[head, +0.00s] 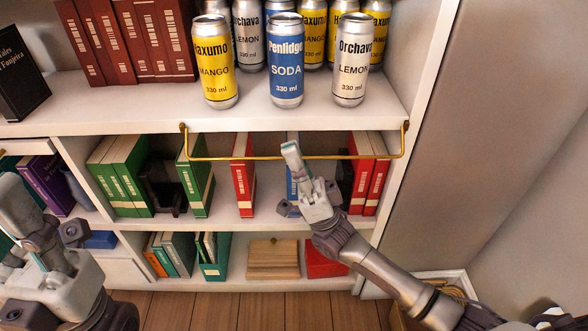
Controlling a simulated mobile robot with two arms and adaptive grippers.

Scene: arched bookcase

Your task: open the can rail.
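The can rail (230,158) is a thin brass bar with a bent arm at each end. Its ends meet the front edge of the can shelf (130,124), and its long bar hangs below that edge, across the front of the book shelf underneath. My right gripper (291,152) is in front of the bookcase, with a fingertip overlapping the middle of the bar. I cannot tell whether it touches the bar, or how far the fingers are apart. My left gripper (22,205) is at the lower left, away from the rail, its opening unclear.
Several cans stand on the shelf, with a yellow mango can (214,65), a blue soda can (286,75) and a white lemon can (351,80) in front. Green books (122,172) and red books (370,175) stand below. A grey side panel (470,150) is at right.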

